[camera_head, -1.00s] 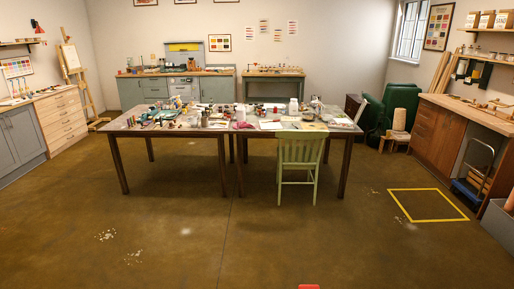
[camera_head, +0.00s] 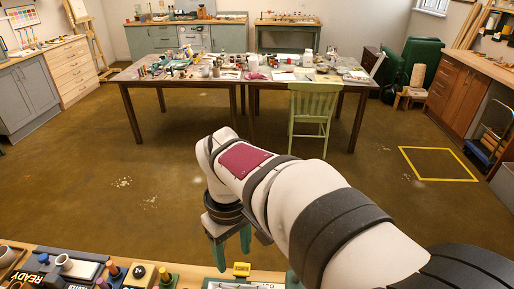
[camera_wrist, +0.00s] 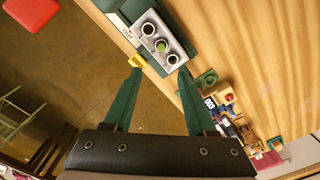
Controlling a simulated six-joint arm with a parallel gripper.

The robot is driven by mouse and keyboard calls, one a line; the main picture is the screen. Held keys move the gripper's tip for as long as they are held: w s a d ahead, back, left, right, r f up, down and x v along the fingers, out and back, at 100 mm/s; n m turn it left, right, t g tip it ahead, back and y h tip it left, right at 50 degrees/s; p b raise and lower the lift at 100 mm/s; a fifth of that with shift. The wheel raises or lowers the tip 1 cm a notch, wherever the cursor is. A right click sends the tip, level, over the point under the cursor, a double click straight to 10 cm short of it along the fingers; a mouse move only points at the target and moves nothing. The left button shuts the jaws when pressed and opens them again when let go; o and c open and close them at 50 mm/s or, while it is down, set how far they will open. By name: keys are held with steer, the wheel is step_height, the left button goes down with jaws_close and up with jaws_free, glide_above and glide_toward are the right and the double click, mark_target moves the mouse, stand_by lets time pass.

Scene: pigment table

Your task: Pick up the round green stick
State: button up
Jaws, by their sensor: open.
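A round green end (camera_wrist: 162,46), which looks like the green stick seen end-on, shows in the middle opening of a grey block (camera_wrist: 176,37) in the wrist view. The block's two outer openings look dark inside with pale rims. How far the stick stands out of the block I cannot tell. My gripper (camera_wrist: 158,71) has two green fingers, spread apart and empty. In this view its tips lie just below the block, with the stick between their lines. In the head view my gripper hangs over the near bench's edge, and the stick is not clearly seen.
A yellow piece (camera_wrist: 138,61) sits at the bench edge near the left fingertip, by a label reading OUT (camera_wrist: 128,34). Small coloured items (camera_wrist: 230,110) lie right of the fingers. Bare wood (camera_wrist: 250,50) is clear at upper right. In the head view a READY tray (camera_head: 45,277) lies left.

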step_height(320, 180, down, 14)
steer(key=shift+s+f, duration=0.1)
steer(key=shift+f, duration=0.15)
jaws_close()
